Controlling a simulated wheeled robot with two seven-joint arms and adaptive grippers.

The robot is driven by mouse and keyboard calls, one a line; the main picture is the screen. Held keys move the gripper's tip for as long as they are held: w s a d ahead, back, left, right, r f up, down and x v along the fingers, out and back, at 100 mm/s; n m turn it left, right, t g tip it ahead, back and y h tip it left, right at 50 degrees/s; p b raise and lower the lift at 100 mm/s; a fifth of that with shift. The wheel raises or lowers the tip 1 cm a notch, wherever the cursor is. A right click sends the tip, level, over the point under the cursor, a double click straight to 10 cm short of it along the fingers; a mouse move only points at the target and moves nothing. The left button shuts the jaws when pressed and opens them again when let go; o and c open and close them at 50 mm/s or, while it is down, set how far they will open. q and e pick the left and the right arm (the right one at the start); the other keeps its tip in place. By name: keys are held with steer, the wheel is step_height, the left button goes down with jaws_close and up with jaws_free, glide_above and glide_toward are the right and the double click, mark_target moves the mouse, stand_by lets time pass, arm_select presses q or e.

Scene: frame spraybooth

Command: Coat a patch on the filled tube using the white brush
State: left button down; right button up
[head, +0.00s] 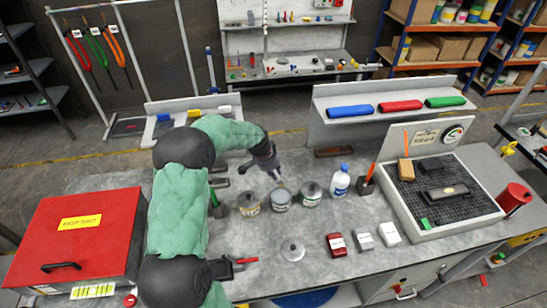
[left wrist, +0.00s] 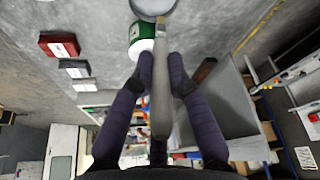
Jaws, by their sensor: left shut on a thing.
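My left gripper (head: 277,174) is shut on the pale handle of a brush (left wrist: 160,85), which lies between its two dark fingers in the left wrist view. The brush points down at the middle open can (head: 281,202), whose rim (left wrist: 152,8) shows at the top of the left wrist view. I cannot tell whether the bristles touch its contents. A dark tube-like piece (head: 446,193) lies on the black grate of the tray at the right; no filled patch can be made out on it.
Cans stand to the left (head: 249,205) and right (head: 311,195) of the middle one. A white bottle (head: 340,182), a brush holder (head: 366,187) and red, grey and white blocks (head: 363,239) stand further right. A loose lid (head: 292,250) lies in front. A red box (head: 105,232) is at left.

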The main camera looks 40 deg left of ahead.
mark_target(277, 181)
arm_select(q)
steer(key=shift+w+a, duration=0.15)
steer(key=shift+s+d, duration=0.25)
steer(key=shift+s, duration=0.05)
steer(key=shift+s+d+f+b, duration=0.1)
steer(key=shift+f+b, duration=0.1)
steer(key=shift+b, duration=0.1)
steer(key=f, duration=0.1)
steer(key=f+b, duration=0.1)
steer(key=shift+w+a+f, duration=0.2)
steer(key=shift+f, duration=0.1)
steer(key=shift+f+b, duration=0.75)
steer(key=shift+f, duration=0.5)
steer(key=shift+s+d+f+b, duration=0.15)
steer(key=shift+f+b, duration=0.45)
steer(key=shift+b, duration=0.05)
stand_by(1.2)
